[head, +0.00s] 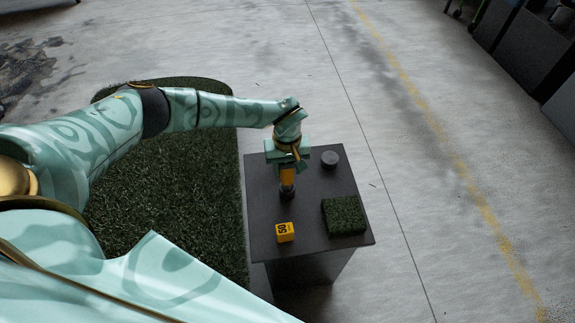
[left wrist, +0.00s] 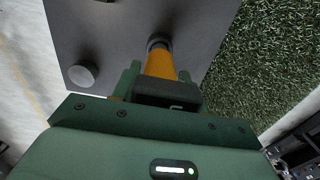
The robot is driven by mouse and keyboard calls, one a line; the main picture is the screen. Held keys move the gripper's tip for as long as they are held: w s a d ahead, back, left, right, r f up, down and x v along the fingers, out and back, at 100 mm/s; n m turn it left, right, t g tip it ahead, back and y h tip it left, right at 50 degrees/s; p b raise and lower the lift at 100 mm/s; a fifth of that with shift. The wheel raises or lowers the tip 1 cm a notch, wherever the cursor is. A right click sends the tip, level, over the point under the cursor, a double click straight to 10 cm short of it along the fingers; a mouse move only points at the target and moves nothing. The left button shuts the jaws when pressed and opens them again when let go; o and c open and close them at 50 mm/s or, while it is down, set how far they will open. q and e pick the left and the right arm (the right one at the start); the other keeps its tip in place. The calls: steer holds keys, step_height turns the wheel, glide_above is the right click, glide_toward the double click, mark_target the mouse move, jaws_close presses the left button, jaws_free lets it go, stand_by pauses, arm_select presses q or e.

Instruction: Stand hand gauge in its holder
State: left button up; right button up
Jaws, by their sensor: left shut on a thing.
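My left gripper (head: 287,165) is shut on the hand gauge (head: 287,176), an orange tapered body pointing down over the dark table. The gauge also shows in the left wrist view (left wrist: 159,64), between the fingers. A dark round piece (head: 287,193) is at its lower end, also seen in the left wrist view (left wrist: 157,43). I cannot tell whether this is the holder or the gauge's own tip, or whether it touches the table. My right gripper is not in view.
The small dark table (head: 262,215) also bears a yellow block with black digits (head: 285,232), a square turf piece (head: 344,215) and a grey round disc (head: 329,158). A large turf area (head: 170,200) lies left of the table. Concrete floor is clear to the right.

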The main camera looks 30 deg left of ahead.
arm_select(q)
steer(key=shift+f+b, duration=0.45)
steer(key=shift+f, duration=0.3)
steer(key=o, duration=1.3)
steer(key=shift+r, duration=0.15)
step_height(320, 180, up, 16)
steer(key=p, duration=0.4)
steer(key=shift+w+a+p, duration=0.1)
steer(key=shift+w+p, duration=0.05)
steer(key=shift+p, duration=0.15)
